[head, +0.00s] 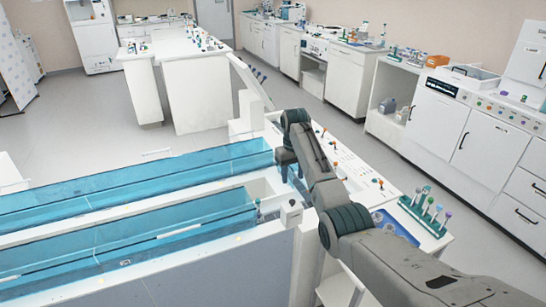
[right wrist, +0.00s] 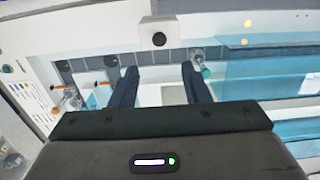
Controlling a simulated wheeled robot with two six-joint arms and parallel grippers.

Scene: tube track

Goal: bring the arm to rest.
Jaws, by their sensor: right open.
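My right arm reaches in from the lower right of the head view. Its gripper (head: 286,157) is over the right end of the blue-walled track (head: 130,185). In the right wrist view my right gripper (right wrist: 158,80) shows two dark fingers spread apart with nothing between them. A capped tube (right wrist: 198,58) stands beyond the right finger, apart from it; a tube (head: 259,208) also shows at the track's near end in the head view. My left gripper is not in view.
A green rack of tubes (head: 428,208) and a blue tray (head: 394,226) lie right of my forearm. A panel with orange knobs (head: 335,150) is just behind the arm. White benches (head: 195,85) stand farther back. Open floor (head: 80,125) lies behind the track.

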